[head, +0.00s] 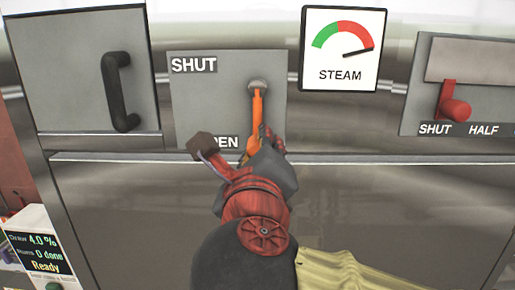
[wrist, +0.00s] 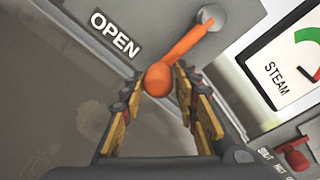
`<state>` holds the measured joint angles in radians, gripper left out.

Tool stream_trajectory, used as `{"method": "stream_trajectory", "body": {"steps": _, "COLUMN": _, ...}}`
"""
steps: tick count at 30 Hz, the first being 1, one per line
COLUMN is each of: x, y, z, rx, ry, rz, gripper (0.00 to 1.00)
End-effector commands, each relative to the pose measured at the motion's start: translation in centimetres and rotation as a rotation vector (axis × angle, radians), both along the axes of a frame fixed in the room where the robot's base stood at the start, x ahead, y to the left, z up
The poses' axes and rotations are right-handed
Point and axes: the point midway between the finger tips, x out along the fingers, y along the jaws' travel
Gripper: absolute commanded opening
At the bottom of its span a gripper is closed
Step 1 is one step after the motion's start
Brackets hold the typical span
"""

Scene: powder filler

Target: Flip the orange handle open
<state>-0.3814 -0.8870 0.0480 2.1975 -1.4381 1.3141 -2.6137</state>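The orange handle (head: 257,108) hangs nearly straight down from a round pivot on a grey panel (head: 195,110). The panel has SHUT at its upper left and OPEN low down, partly hidden by my arm in the head view. In the wrist view the handle (wrist: 188,43) runs from the pivot to a ball end (wrist: 158,79). My gripper (wrist: 158,82) is open, with the ball end between its two fingertips and a finger on each side. I cannot tell whether either finger touches it.
A black handle (head: 120,92) is on a panel at the left. A STEAM gauge (head: 342,50) is to the right, its needle at the red end. A red knob (head: 454,106) is on a SHUT/HALF panel at the far right. A display box (head: 42,250) is at lower left.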

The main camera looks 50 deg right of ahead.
Motion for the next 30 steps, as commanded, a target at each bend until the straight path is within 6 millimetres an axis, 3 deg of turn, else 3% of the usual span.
{"method": "stream_trajectory", "body": {"steps": 6, "x": 0.0, "y": 0.0, "z": 0.0, "rx": 0.001, "ry": -0.001, "rz": 0.0, "gripper": 0.45}}
{"method": "stream_trajectory", "body": {"steps": 17, "x": 0.0, "y": 0.0, "z": 0.4, "rx": 0.001, "ry": -0.002, "rz": 0.001, "gripper": 0.45}}
{"method": "stream_trajectory", "body": {"steps": 30, "x": 0.0, "y": 0.0, "z": 7.7, "rx": 0.002, "ry": -0.005, "rz": 0.0, "gripper": 0.45}}
